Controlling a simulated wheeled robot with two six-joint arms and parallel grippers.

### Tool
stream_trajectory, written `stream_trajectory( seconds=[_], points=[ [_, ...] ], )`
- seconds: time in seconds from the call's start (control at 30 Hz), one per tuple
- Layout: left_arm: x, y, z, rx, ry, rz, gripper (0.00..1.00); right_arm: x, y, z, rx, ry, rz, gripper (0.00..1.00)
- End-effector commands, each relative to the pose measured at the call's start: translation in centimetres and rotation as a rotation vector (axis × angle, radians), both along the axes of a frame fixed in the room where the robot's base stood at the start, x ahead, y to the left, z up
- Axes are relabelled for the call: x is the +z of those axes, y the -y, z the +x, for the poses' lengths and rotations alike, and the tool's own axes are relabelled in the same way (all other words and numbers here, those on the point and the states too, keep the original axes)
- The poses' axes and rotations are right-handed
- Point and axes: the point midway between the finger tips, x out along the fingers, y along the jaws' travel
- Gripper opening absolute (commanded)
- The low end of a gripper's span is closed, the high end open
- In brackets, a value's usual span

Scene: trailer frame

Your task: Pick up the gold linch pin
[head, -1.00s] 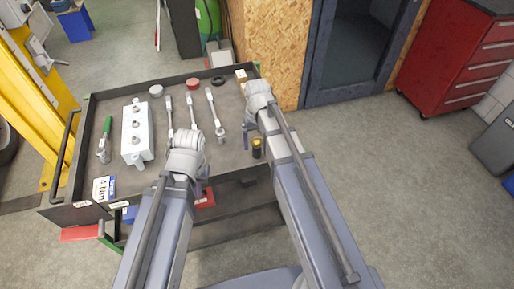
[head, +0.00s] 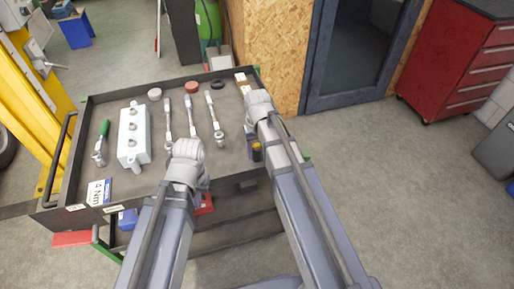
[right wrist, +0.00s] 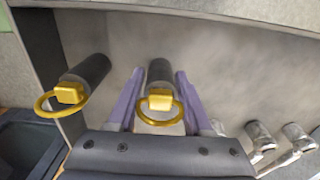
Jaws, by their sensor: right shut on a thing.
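In the right wrist view a gold linch pin (right wrist: 160,101), with a gold head and ring on a dark cylinder, stands between the purple fingers of my right gripper (right wrist: 160,76), which is shut on it. A second pin of the same look (right wrist: 70,94) stands just left of the fingers, near the tray wall. In the head view one dark pin with a yellow top (head: 257,151) shows beside my right gripper (head: 250,147); I cannot tell which of the two it is. My left gripper (head: 201,190) is at the tray's front edge, its fingers mostly hidden by the wrist.
The dark cart tray (head: 228,168) has raised rims. It holds several wrenches (head: 192,117), a grey block with knobs (head: 133,137), a green-handled tool (head: 102,143), and small round parts along the back. A red cabinet (head: 463,70) stands at right; the floor between is clear.

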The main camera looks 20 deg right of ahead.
Motion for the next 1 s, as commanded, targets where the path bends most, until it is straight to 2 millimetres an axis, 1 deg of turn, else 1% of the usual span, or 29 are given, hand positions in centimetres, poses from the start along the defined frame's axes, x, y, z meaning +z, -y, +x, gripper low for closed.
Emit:
stream_trajectory(
  seconds=[0.03, 0.2, 0.27, 0.5, 0.67, 0.87, 1.0],
  points=[
    [0.0, 0.0, 0.0, 0.000, 0.000, 0.000, 0.00, 0.0, 0.0, 0.0, 0.000, 0.000, 0.000, 0.30],
    [0.0, 0.0, 0.0, 0.000, 0.000, 0.000, 0.00, 0.0, 0.0, 0.0, 0.000, 0.000, 0.000, 0.11],
    [0.0, 0.0, 0.0, 0.000, 0.000, 0.000, 0.00, 0.0, 0.0, 0.0, 0.000, 0.000, 0.000, 0.05],
    [0.1, 0.0, 0.0, 0.000, 0.000, 0.000, 0.00, 0.1, 0.0, 0.0, 0.000, 0.000, 0.000, 0.05],
    [0.7, 0.0, 0.0, 0.000, 0.000, 0.000, 0.00, 0.7, 0.0, 0.0, 0.000, 0.000, 0.000, 0.05],
    [2.7, 0.0, 0.0, 0.000, 0.000, 0.000, 0.00, 2.7, 0.0, 0.0, 0.000, 0.000, 0.000, 0.05],
    [4.8, 0.0, 0.0, 0.000, 0.000, 0.000, 0.00, 4.8, 0.0, 0.0, 0.000, 0.000, 0.000, 0.05]
  ],
)
